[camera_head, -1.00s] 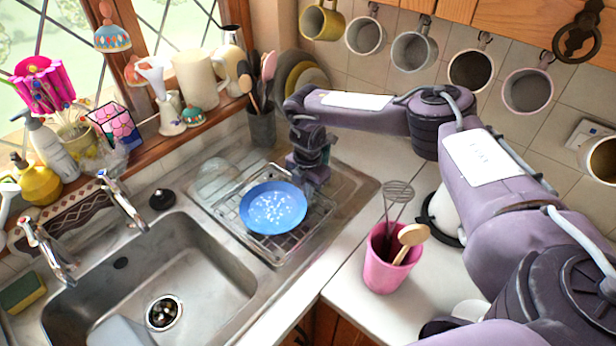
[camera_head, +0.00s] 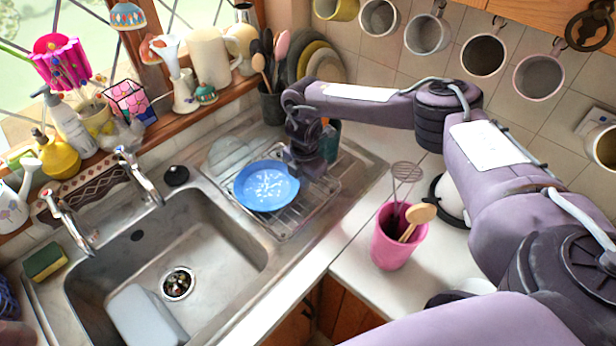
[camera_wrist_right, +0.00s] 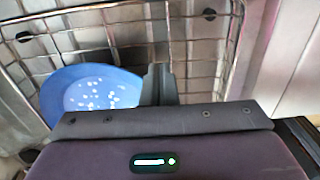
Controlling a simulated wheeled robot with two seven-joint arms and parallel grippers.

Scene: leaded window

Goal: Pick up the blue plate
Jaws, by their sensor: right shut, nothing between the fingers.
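The blue plate (camera_head: 267,187) with white speckles lies on the wire dish rack, face up, toward its left side. My right gripper (camera_head: 306,168) is low over the rack, at the plate's right edge. In the right wrist view the shut fingers (camera_wrist_right: 159,82) point down beside the plate (camera_wrist_right: 85,92), with nothing between them. The plate lies left of the fingers there and its near part is hidden by the gripper body. I cannot tell whether the fingers touch its rim. My left gripper is not in view.
The wire rack (camera_head: 300,221) stands on the drainer beside the steel sink (camera_head: 215,240). A clear bowl (camera_head: 228,153) is behind the plate. A pink pot (camera_head: 393,250) with utensils stands on the counter to the right. A dark utensil holder (camera_head: 271,106) is behind.

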